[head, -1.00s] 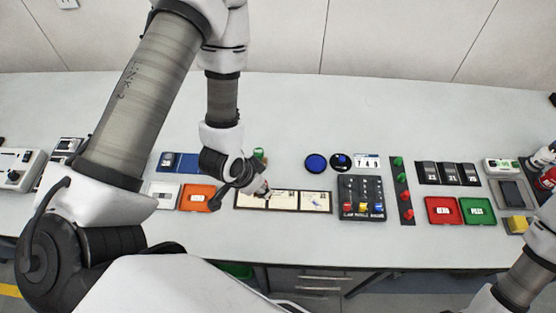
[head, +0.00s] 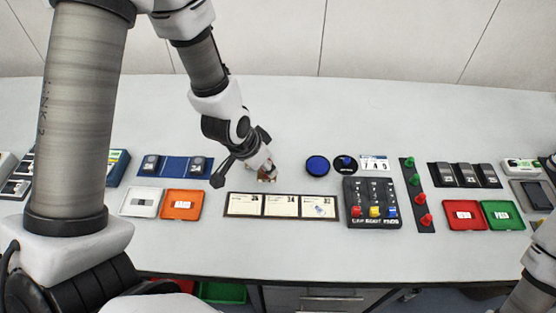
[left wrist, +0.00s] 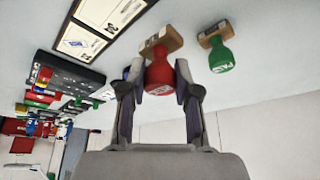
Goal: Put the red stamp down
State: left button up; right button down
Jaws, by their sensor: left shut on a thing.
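My left gripper (head: 264,168) is shut on the red stamp (left wrist: 160,76), with a finger on either side of its red handle in the left wrist view. The stamp's wooden base points away from the gripper, toward the table. In the head view the stamp (head: 267,175) shows only in part, just behind the strip of cards (head: 232,206). I cannot tell whether its base touches the table. A green stamp (left wrist: 219,56) stands beside it, apart, in the left wrist view; my gripper mostly hides it in the head view. My right gripper is out of view.
An orange tray (head: 182,211) and a blue rack (head: 177,172) lie to the left. A blue pad (head: 317,166) and a black switch box (head: 372,190) lie to the right. Bare table (head: 270,110) stretches behind the gripper.

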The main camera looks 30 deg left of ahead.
pick_arm(q)
jog(key=w+p, duration=0.1)
jog(key=w, duration=0.4)
jog(key=w+p, duration=0.1)
jog(key=w, duration=0.1)
jog(key=shift+w+a+f+p, duration=0.2)
jog(key=shift+w+a+p, duration=0.05)
jog(key=shift+w+p, duration=0.1)
notch_tip(320, 180, down, 3)
jog(key=shift+f+p, duration=0.15)
jog(key=shift+p, duration=0.45)
jog(key=shift+w+f, duration=0.15)
jog(key=shift+f, duration=0.3)
jog(key=o, duration=0.9)
